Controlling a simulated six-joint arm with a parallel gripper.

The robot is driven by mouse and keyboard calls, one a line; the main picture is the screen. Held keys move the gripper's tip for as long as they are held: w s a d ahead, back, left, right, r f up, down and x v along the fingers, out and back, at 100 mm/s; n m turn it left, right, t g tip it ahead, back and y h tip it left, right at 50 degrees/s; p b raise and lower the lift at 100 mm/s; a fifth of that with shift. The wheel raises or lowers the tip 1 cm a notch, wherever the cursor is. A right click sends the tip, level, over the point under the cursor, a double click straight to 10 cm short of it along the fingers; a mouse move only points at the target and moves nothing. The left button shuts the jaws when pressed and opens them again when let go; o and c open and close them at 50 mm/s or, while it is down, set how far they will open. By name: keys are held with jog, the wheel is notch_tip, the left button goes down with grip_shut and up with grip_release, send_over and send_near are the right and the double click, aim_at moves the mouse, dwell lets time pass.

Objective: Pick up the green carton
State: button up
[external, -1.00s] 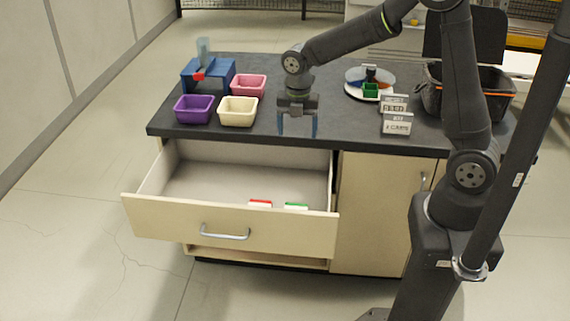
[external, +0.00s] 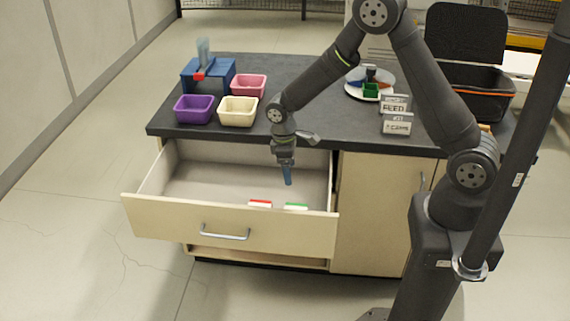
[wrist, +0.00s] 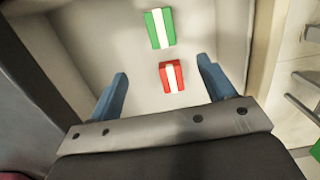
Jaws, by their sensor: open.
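The green carton (wrist: 160,28) has a white stripe and lies in the open drawer, near the top of the wrist view. In the external view its top (external: 296,206) shows just behind the drawer front. A red carton (wrist: 172,76) with a white stripe lies beside it, closer to my gripper in the wrist view; it also shows in the external view (external: 260,203). My gripper (wrist: 163,78) is open and empty, with its blue fingers apart. In the external view the gripper (external: 288,182) points down into the drawer, above and behind the cartons. The cartons' lower parts are hidden there by the drawer front.
The drawer (external: 160,216) is pulled out, with walls around the cartons. On the dark worktop (external: 320,95) stand purple (external: 195,109), cream (external: 238,111) and pink (external: 248,85) bins and a blue device (external: 195,70). Two small signs (external: 397,124) and a black crate (external: 490,95) are at the right.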

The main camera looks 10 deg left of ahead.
send_near(296, 208)
jog(key=f, duration=0.5)
jog(key=shift+w+d+f, duration=0.15)
jog(key=shift+d+f, duration=0.25)
jog(key=shift+f, duration=1.1)
jog(key=shift+d+f, duration=0.2)
jog(key=shift+f, duration=1.05)
jog(key=shift+c, duration=0.3)
jog(key=c, duration=1)
